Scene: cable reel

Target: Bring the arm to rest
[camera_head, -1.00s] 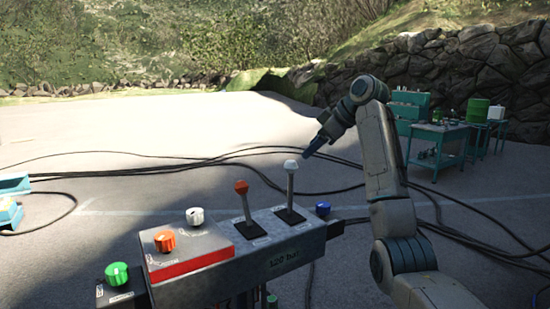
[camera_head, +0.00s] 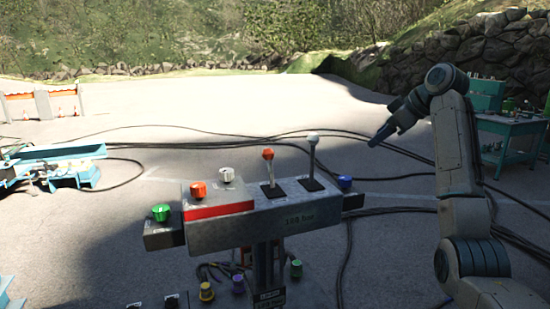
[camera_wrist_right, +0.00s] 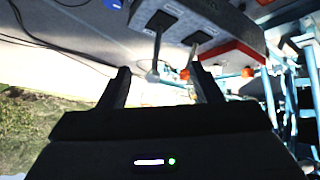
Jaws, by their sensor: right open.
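My right arm (camera_head: 455,150) rises at the right of the head view and bends over at the top. Its gripper (camera_head: 373,143) points down and left, to the right of the control console (camera_head: 290,218) and apart from it. In the right wrist view the two fingers (camera_wrist_right: 157,82) stand apart with nothing held between them. Beyond them in that view are the console's white-knobbed lever (camera_wrist_right: 153,74) and, farther right, its red part (camera_wrist_right: 232,54). My left gripper is not in view.
The console carries an orange-knobbed lever (camera_head: 269,170), a white-knobbed lever (camera_head: 312,155), and green, orange, white and blue knobs. Black cables (camera_head: 250,137) lie across the ground. A teal table (camera_head: 508,128) stands at the right.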

